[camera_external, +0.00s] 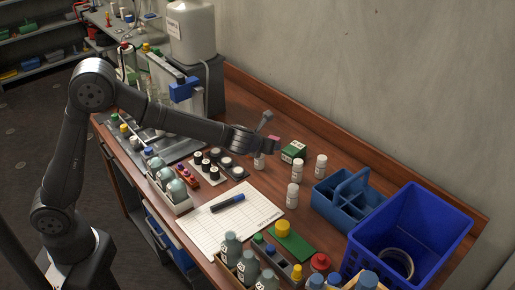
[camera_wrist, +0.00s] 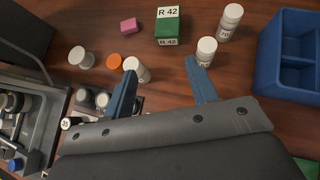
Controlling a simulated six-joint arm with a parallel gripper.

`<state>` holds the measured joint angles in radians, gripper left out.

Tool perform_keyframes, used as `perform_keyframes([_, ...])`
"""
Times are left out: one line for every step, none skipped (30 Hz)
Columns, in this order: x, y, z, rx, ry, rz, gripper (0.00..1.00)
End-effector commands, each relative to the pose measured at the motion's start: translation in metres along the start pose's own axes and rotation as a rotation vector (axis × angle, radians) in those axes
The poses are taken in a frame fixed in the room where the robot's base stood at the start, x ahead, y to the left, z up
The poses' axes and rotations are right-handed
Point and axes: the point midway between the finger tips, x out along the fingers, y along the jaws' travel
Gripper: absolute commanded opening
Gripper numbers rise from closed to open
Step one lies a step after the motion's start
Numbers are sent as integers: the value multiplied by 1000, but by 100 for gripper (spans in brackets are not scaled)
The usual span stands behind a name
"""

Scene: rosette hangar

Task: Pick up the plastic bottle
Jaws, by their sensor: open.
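Several small white plastic bottles with white caps stand on the wooden bench. In the external view one (camera_external: 293,196) is near the paper sheet, two more (camera_external: 298,169) (camera_external: 320,166) stand behind it, and another (camera_external: 260,161) is below my gripper (camera_external: 269,131). In the wrist view one bottle (camera_wrist: 139,72) shows near the left fingertip and another (camera_wrist: 207,51) just beyond the right fingertip. A third bottle (camera_wrist: 230,20) is farther off at the top. My gripper (camera_wrist: 160,70) is open with nothing between its fingers. Which bottle is meant cannot be told.
A green R 42 box (camera_wrist: 168,25) and pink block (camera_wrist: 128,25) lie beyond the fingers. A blue caddy (camera_external: 340,201) and blue basket (camera_external: 409,226) stand at the right. Small vials, a marker (camera_external: 227,203) and a paper sheet (camera_external: 245,222) occupy the bench's front.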

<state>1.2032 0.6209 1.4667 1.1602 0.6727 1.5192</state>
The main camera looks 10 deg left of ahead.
Motion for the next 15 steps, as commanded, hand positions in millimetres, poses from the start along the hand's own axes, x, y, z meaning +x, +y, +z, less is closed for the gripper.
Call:
perform_keyframes([14, 10, 0, 21, 4, -23, 53])
perform_keyframes([19, 13, 2, 35, 3, -44, 53])
perform_keyframes([24, 17, 5, 52, 2, -70, 53])
perform_keyframes([28, 20, 7, 67, 1, -91, 53])
perform_keyframes([32, 24, 9, 81, -1, -112, 53])
perform_keyframes([38, 28, 12, 101, -3, -142, 53])
perform_keyframes([41, 32, 14, 116, -6, -165, 53])
perform_keyframes([45, 36, 16, 132, -8, -187, 53])
perform_keyframes([50, 42, 18, 154, -11, -222, 53])
perform_keyframes([54, 47, 20, 174, -14, -248, 53])
perform_keyframes([57, 53, 21, 192, -18, -276, 53])
perform_keyframes([61, 60, 24, 219, -24, -316, 53])
perform_keyframes([64, 67, 25, 240, -28, -346, 53])
perform_keyframes([66, 73, 25, 262, -33, -379, 53])
perform_keyframes([68, 82, 26, 291, -41, -423, 53])
